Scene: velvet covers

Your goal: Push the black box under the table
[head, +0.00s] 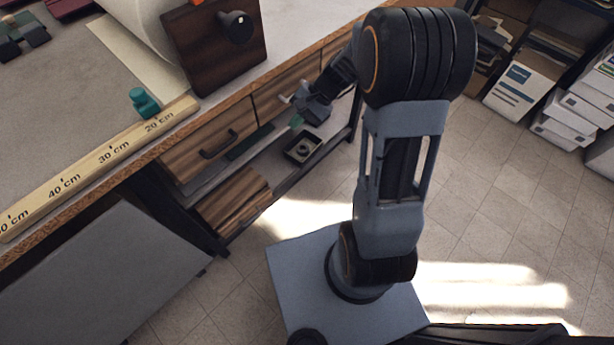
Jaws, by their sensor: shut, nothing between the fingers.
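The table (62,105) has wooden drawers under its top and a low shelf below them. A small open black box (296,157) sits on that shelf below the right drawer, near the shelf's front edge. A round dark item lies inside it. My gripper (293,111) is in front of the right drawer, a little above the box in the picture and apart from it. It looks empty and its fingers are shut. The fingertips are small and partly hard to make out.
A wooden box (233,200) stands on the shelf left of the black box. A grey panel (100,275) leans at the lower left. A ruler (105,160) and teal weight (144,102) lie on the tabletop. Paper boxes (520,88) stand far right. The tiled floor between is clear.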

